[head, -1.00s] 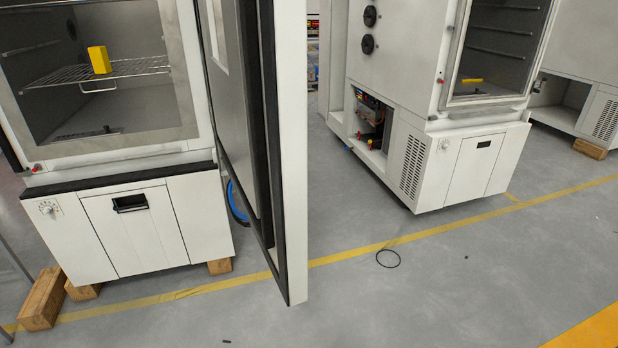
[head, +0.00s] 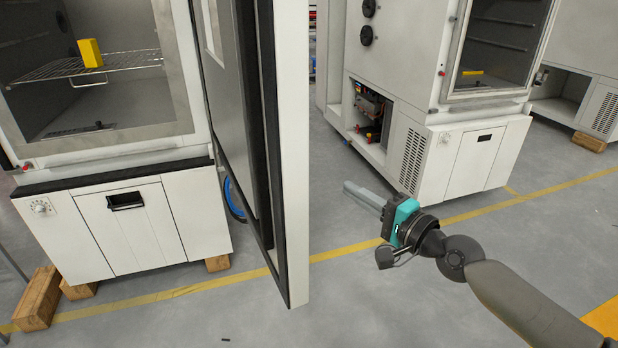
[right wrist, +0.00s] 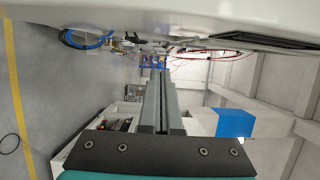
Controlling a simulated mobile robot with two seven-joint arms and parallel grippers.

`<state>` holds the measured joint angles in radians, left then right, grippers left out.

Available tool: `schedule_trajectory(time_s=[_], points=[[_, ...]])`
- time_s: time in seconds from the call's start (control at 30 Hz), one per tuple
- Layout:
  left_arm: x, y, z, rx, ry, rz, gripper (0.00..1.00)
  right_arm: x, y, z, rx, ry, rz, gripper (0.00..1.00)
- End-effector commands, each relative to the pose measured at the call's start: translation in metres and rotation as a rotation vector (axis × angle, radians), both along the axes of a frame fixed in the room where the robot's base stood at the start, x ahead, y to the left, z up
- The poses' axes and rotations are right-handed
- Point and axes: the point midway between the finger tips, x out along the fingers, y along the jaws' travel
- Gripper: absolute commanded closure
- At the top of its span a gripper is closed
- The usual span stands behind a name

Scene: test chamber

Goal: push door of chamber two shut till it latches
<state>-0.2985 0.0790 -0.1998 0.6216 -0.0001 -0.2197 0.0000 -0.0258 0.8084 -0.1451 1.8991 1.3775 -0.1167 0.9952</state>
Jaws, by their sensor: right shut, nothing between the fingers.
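The chamber (head: 110,225) at the left of the head view is white, with its front opening uncovered. Its white door (head: 291,150), with a black inner seal, stands wide open at the chamber's right side, seen nearly edge-on. No chamber number is readable. My right gripper (head: 350,188) is shut and empty, to the right of the door and apart from it in the picture. Its closed fingers (right wrist: 162,78) also show in the right wrist view. My left gripper is not in view.
A yellow block (head: 90,53) stands on the chamber's wire shelf (head: 130,63). Another white chamber (head: 440,165) stands behind my right gripper. Wooden blocks (head: 38,298) lie under the left chamber. The grey floor (head: 340,300) right of the door is clear.

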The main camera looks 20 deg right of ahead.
Motion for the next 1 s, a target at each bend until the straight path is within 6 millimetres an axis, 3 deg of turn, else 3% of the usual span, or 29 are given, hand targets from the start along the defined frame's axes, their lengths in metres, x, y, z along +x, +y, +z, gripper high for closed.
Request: schedule_trajectory(time_s=[0.6,0.73,1.0], points=[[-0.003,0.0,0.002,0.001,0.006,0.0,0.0,0.078,0.034,0.0,-0.001,0.0,0.001,1.0],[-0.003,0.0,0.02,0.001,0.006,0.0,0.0,0.073,0.05,0.003,0.001,0.003,0.003,1.0],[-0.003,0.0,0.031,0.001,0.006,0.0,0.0,0.07,0.069,0.001,0.0,0.001,0.001,1.0]])
